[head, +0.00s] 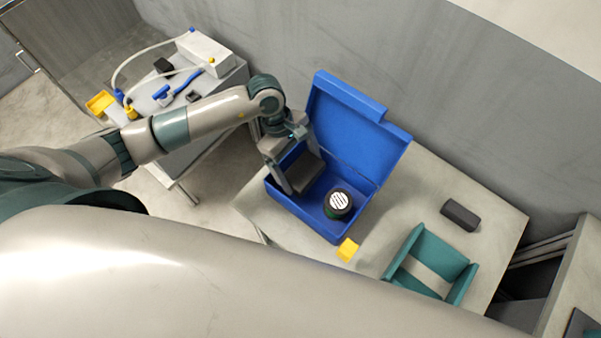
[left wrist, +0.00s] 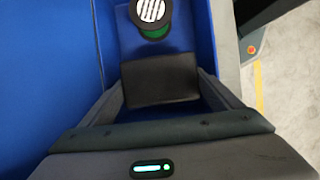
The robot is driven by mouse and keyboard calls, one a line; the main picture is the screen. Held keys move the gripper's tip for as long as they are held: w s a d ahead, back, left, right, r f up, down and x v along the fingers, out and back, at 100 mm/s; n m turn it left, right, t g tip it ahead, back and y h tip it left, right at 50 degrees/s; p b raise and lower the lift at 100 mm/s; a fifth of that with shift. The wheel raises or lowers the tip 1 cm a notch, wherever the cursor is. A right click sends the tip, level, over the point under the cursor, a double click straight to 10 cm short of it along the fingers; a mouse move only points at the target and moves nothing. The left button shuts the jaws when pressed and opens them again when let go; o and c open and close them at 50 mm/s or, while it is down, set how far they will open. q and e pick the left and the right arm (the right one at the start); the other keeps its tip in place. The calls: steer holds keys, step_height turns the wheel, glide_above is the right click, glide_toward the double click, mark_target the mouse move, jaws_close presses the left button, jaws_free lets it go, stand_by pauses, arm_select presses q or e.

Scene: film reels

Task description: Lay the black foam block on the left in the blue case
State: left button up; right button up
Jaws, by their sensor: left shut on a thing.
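The blue case (head: 345,139) stands open on the table, its lid raised at the back. It also shows in the left wrist view (left wrist: 60,60). My left gripper (head: 300,176) reaches down into the left part of the case. It is shut on the black foam block (head: 304,174), which also shows between the fingers in the left wrist view (left wrist: 160,79). I cannot tell whether the block touches the case floor. A round dark reel with a white striped top (head: 338,201) sits in the case, right of the block. My right gripper is not in view.
Another dark block (head: 460,215) lies on the table at the right, near a teal open holder (head: 421,237). A yellow piece (head: 347,250) lies in front of the case. A side table (head: 208,92) with hoses and tools stands at the back left.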

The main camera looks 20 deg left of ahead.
mark_target(300, 175)
arm_select(q)
step_height(300, 175, down, 3)
steer(key=shift+s+f+p, duration=0.1)
steer(key=shift+f+p, duration=0.05)
steer(key=shift+p, duration=0.55)
steer(key=shift+f, duration=0.4)
steer(key=shift+f, duration=0.15)
steer(key=o, duration=0.7)
steer(key=shift+o, duration=0.2)
steer(key=shift+r, duration=0.2)
steer(key=b+v, duration=0.3)
steer(key=v, duration=0.7)
steer(key=shift+a+r, duration=0.1)
steer(key=shift+r, duration=0.1)
steer(key=shift+v, duration=0.75)
